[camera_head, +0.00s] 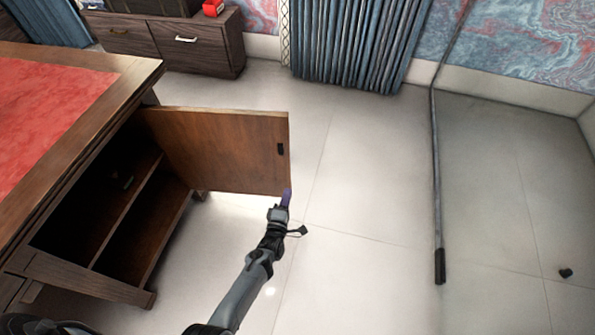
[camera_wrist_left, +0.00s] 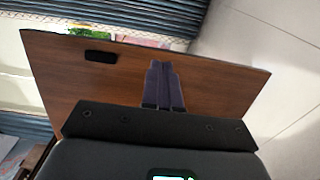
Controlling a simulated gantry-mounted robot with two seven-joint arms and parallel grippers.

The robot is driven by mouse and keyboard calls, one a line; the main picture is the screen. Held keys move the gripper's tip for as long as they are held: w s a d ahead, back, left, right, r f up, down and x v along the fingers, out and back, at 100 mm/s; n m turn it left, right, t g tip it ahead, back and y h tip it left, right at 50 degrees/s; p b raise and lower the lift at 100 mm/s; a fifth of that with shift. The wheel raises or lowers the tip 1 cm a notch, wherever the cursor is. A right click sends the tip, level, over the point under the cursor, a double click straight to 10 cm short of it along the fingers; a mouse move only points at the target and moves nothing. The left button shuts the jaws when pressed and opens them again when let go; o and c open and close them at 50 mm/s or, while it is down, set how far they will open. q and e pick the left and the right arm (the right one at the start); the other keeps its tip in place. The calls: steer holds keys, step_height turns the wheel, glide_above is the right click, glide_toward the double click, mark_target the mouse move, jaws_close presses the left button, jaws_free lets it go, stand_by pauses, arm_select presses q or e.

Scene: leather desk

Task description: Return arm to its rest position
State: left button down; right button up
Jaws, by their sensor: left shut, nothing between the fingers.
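My left arm comes in from the bottom of the head view. Its gripper (camera_head: 286,196) is at the lower right corner of the open wooden cabinet door (camera_head: 215,150). In the left wrist view my left gripper (camera_wrist_left: 163,75) is shut with its two purple fingers together and nothing between them. The door (camera_wrist_left: 100,80) fills much of that view behind the fingers. I cannot tell whether the fingertips touch the door. The door's dark handle (camera_head: 280,149) stays apart from the fingers; it also shows in the wrist view (camera_wrist_left: 101,57). My right gripper is not in view.
The desk (camera_head: 118,80) with a red leather top stands at left, its cabinet (camera_head: 125,215) open with a shelf inside. A drawer unit (camera_head: 200,50) and blue curtain (camera_head: 345,40) are at the back. A dark pole (camera_head: 436,170) stands at right. Tiled floor (camera_head: 350,230) lies clear between.

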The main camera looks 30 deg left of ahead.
arm_select(q)
steer(key=s+a+r+m+h+p, duration=0.2)
steer(key=s+a+r+m+p, duration=0.15)
steer(key=s+r+p, duration=0.85)
steer(key=s+d+r+m+g+h+p, duration=0.1)
steer(key=s+d+r+m+g+p, duration=0.3)
steer(key=r, duration=0.4)
steer(key=s+d+r+m+g+h+p, duration=0.1)
steer(key=s+d+r+m+h+p, duration=0.15)
steer(key=r+m+p, duration=0.4)
steer(key=s+d+r+m+g+h+p, duration=0.1)
steer(key=s+d+r+m+g+p, duration=0.2)
steer(key=r, duration=0.7)
steer(key=s+r+m+g+y+b, duration=0.1)
steer(key=s+r+m+g, duration=0.1)
steer(key=s+m+g, duration=0.5)
step_height(320, 180, up, 38)
steer(key=t+p, duration=0.1)
steer(key=p, duration=3.7)
steer(key=shift+s+d+r+n, duration=0.25)
steer(key=shift+s+d+n, duration=0.1)
steer(key=shift+s+n, duration=0.1)
